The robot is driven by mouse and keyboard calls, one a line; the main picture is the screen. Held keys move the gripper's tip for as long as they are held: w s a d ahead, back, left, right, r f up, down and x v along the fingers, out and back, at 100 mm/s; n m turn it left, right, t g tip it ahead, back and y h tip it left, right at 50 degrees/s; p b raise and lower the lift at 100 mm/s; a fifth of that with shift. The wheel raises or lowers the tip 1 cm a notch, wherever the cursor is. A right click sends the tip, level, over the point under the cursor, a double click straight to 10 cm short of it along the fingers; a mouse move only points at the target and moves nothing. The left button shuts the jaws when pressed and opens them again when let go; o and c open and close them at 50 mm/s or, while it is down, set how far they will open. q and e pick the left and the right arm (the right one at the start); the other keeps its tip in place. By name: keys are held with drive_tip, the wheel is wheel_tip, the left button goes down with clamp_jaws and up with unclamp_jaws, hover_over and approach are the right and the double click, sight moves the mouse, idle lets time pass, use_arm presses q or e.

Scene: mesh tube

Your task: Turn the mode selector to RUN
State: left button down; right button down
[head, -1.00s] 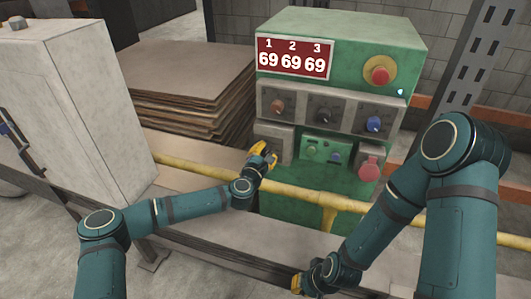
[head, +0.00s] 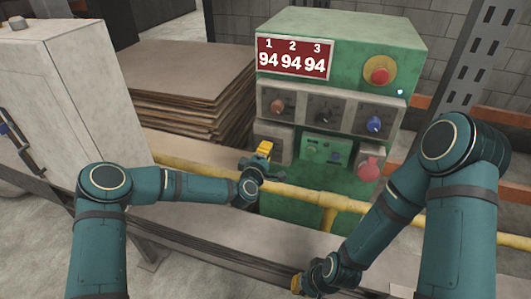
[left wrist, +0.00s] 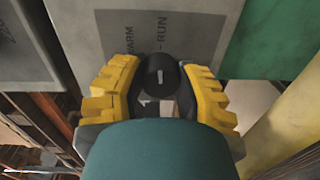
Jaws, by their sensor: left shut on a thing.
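The mode selector (left wrist: 160,76) is a dark round knob with a short white line, on a grey plate (left wrist: 190,25) marked WARM and RUN. In the left wrist view the line points up and appears lined up with the RUN mark. My left gripper (left wrist: 160,90) is shut on the knob, a yellow finger on each side. In the head view my left gripper (head: 264,152) is at the lower left grey box (head: 274,135) of the green machine and hides the knob. My right gripper (head: 298,284) is low at the front, its fingers too small to judge.
A yellow pipe (head: 300,194) runs across the machine's front, just below my left gripper. The machine carries a red display (head: 293,57) reading 94 94 94, three upper knobs and a red button (head: 380,76). Stacked sheets (head: 185,75) lie left of it.

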use_arm(q)
drive_tip(key=shift+r+m, duration=0.1)
drive_tip(key=shift+m, duration=0.5)
drive_tip(key=c, duration=0.6)
unclamp_jaws()
drive_tip(key=v, duration=1.2)
